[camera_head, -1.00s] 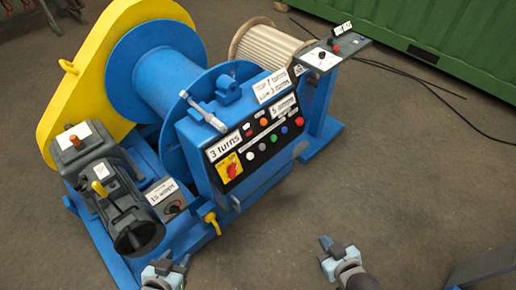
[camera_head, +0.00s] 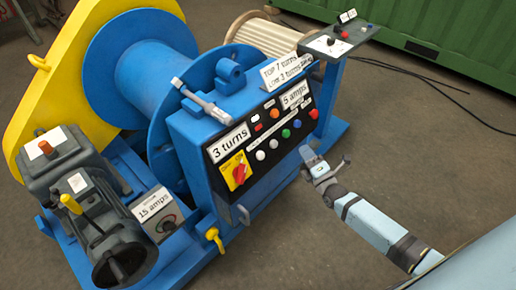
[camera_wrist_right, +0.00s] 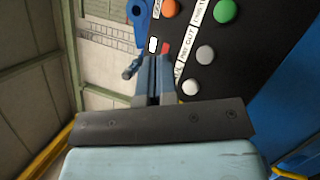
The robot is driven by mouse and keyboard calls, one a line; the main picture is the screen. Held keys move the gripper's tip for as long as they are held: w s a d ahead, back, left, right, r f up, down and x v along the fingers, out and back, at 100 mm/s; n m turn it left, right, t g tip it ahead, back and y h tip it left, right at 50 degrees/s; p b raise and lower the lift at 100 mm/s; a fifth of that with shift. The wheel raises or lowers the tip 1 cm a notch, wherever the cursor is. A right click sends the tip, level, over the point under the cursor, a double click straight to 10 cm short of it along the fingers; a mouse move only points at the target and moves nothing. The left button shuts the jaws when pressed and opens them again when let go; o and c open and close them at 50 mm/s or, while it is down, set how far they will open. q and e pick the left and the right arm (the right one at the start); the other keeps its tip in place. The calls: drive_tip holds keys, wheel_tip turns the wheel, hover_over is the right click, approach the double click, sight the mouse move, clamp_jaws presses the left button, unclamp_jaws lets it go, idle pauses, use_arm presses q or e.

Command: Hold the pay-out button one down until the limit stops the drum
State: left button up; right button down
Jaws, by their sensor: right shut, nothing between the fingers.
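The blue winch's black control panel (camera_head: 262,135) has a row of round buttons: a white button (camera_head: 261,155), a second white button (camera_head: 274,143), then green, blue and red ones. In the right wrist view, a label that seems to read "PAY OUT" sits beside the grey-white button (camera_wrist_right: 205,54); another white button (camera_wrist_right: 190,87) is below it. The blue drum (camera_head: 145,65) stands behind the panel. My right gripper (camera_head: 306,153) is shut and empty, in front of the panel's right part, apparently clear of the buttons. My left gripper is out of view.
A card reading "3 turns" (camera_head: 229,142) is above a red rotary switch on yellow (camera_head: 237,171). A grey motor (camera_head: 105,215) is at lower left. A small control stand (camera_head: 332,42) is at upper right. Floor to the right is clear apart from black cables.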

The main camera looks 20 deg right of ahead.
sight(274, 144)
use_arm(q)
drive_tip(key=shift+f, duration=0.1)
use_arm(e)
drive_tip(key=shift+w+d, duration=0.15)
drive_tip(key=shift+w, duration=0.1)
use_arm(q)
drive_tip(key=b, duration=0.3)
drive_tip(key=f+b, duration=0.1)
drive_tip(key=b, duration=0.2)
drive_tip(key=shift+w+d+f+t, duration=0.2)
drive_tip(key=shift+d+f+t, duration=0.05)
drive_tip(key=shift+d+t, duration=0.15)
use_arm(e)
drive_tip(key=w+a+f, duration=0.3)
drive_tip(key=w+f, duration=0.1)
drive_tip(key=w, duration=0.3)
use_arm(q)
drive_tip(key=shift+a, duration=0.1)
use_arm(e)
drive_tip(key=shift+w, duration=0.1)
drive_tip(key=shift+w, duration=0.1)
idle(1.1)
drive_tip(key=shift+w+a+f, duration=0.15)
drive_tip(key=shift+w+a, duration=0.05)
drive_tip(key=shift+w, duration=0.05)
